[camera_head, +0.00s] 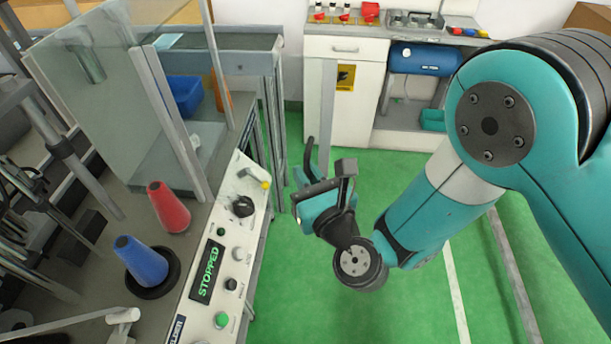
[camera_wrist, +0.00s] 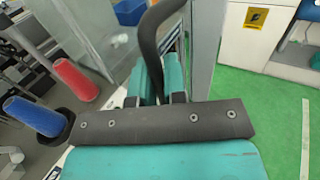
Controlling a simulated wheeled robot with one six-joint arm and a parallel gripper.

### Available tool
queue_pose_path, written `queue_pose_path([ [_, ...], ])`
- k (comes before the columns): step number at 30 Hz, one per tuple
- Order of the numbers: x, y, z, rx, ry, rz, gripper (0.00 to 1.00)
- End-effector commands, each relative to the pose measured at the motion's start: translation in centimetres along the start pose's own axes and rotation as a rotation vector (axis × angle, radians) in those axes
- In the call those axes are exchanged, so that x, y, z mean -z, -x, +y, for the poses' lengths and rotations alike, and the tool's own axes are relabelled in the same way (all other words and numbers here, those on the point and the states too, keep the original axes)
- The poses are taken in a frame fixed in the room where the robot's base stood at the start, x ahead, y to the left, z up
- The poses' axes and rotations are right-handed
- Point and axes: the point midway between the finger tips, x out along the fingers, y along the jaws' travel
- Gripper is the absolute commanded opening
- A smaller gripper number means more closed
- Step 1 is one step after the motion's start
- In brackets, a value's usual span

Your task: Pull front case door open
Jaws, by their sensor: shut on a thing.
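My gripper (camera_head: 312,192) is near the middle of the head view, beyond the control panel's right edge. Its teal fingers (camera_wrist: 160,78) are closed around a dark curved handle (camera_wrist: 152,32), which also shows in the head view (camera_head: 310,160). A grey upright bar (camera_head: 326,115) stands just behind the gripper. It shows right beside the handle in the wrist view (camera_wrist: 206,45) and looks like the door's frame edge. The clear case panel (camera_head: 115,110) with grey framing is at the left. The handle's join to the door is hidden by the gripper.
The control panel (camera_head: 235,255) reads STOPPED. A red cone (camera_head: 168,207) and a blue cone (camera_head: 140,260) stand on the machine at the left. A white cabinet (camera_head: 345,95) stands at the back. Green floor (camera_head: 405,180) is open to the right of my gripper.

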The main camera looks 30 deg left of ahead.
Motion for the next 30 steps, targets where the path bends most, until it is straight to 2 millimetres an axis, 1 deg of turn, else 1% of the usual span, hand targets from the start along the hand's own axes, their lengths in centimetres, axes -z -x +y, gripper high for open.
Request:
queue_pose_path([
  [6,0.2,0.1,0.0,-0.002,0.006,0.005,0.00],
  [7,0.2,0.1,0.0,-0.002,0.006,0.005,0.19],
  [8,0.2,0.1,0.0,-0.001,0.006,0.005,0.26],
  [9,0.2,0.1,0.0,-0.001,0.005,0.004,0.35],
  [10,0.1,0.1,0.0,-0.001,0.005,0.004,0.37],
  [22,0.3,0.3,0.0,0.000,0.003,0.000,0.37],
  [26,0.7,1.2,0.1,0.000,0.003,0.000,0.37],
  [30,0.9,2.6,0.0,0.000,0.002,-0.001,0.37],
])
